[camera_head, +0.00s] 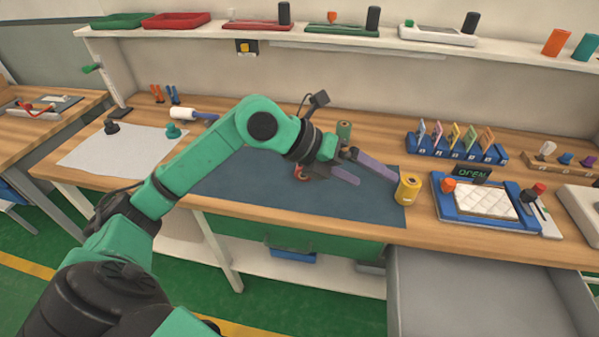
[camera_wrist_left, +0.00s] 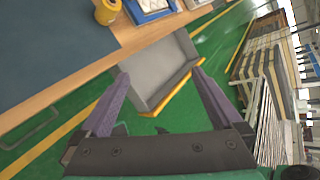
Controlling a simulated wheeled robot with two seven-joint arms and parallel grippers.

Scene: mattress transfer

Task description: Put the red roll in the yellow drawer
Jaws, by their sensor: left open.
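My left gripper (camera_head: 377,181) is open and empty, above the right part of the dark blue mat. Its two purple fingers also show in the left wrist view (camera_wrist_left: 160,74). The drawer (camera_head: 480,295) is pulled out below the table's front edge at lower right, grey inside. In the wrist view the drawer (camera_wrist_left: 153,66) has a yellow front edge, looks empty and lies between the fingers in the picture. A small red thing (camera_head: 302,174) is mostly hidden behind the gripper; I cannot tell whether it is the red roll. My right gripper is not in view.
A yellow roll (camera_head: 407,189) stands right of my fingertips at the mat's edge. A green roll (camera_head: 344,130) stands behind the gripper. A blue tray (camera_head: 447,208) with a white quilted pad is at right. A card rack (camera_head: 455,151) stands behind it. The mat's front (camera_head: 300,207) is clear.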

